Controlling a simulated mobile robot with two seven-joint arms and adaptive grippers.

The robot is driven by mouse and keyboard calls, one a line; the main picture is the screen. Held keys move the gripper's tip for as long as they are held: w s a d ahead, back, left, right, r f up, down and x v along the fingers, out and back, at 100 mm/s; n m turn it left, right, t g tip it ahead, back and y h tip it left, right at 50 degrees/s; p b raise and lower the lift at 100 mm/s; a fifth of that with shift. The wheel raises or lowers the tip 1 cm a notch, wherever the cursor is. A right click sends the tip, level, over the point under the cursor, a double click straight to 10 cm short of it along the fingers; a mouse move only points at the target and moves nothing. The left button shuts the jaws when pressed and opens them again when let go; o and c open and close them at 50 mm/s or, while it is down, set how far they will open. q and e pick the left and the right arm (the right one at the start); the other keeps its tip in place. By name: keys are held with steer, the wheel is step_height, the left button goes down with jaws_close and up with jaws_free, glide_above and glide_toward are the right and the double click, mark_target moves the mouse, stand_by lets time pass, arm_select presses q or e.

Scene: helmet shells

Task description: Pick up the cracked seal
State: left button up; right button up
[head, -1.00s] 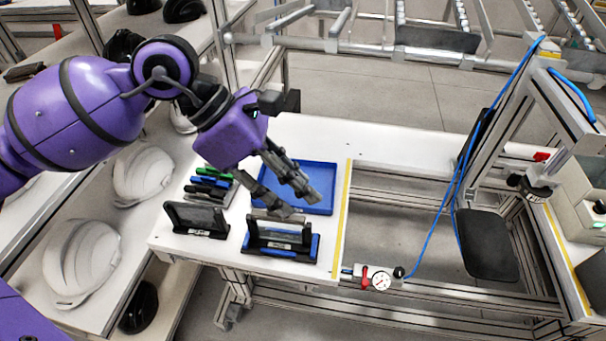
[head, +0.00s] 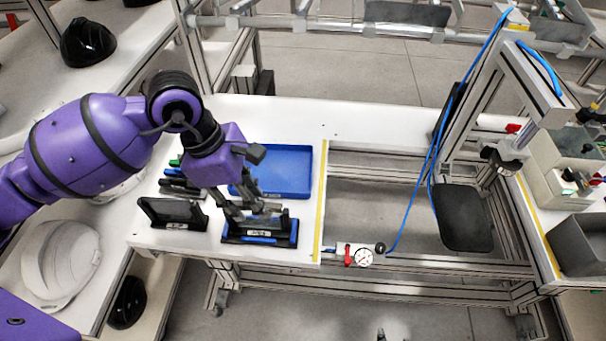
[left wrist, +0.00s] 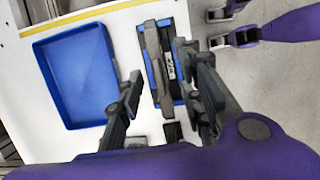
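A black-and-blue holder (head: 262,238) stands at the front of the white table, with a dark strip-like piece along its top; it also shows in the left wrist view (left wrist: 170,75). I cannot make out a crack, so I cannot tell whether this piece is the seal. My left gripper (head: 250,208) is at the holder from above. In the left wrist view (left wrist: 160,65) its fingers are apart, one on each side of the holder, with no clear grip. My right gripper (left wrist: 214,29) shows at the top right of the left wrist view, fingers apart and empty.
An empty blue tray (head: 284,172) lies behind the holder. A second dark holder (head: 173,214) stands to its left, with several pens (head: 175,182) behind. A pressure gauge (head: 364,258) sits at the table's front right edge. White helmet shells (head: 60,262) lie at left.

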arm_select(q)
steer(key=shift+f, duration=0.1)
steer(key=shift+c, duration=0.8)
jaws_close()
arm_select(e)
steer(key=shift+s+d+f, duration=0.1)
steer(key=shift+s+f, duration=0.1)
steer(key=shift+s, duration=0.15)
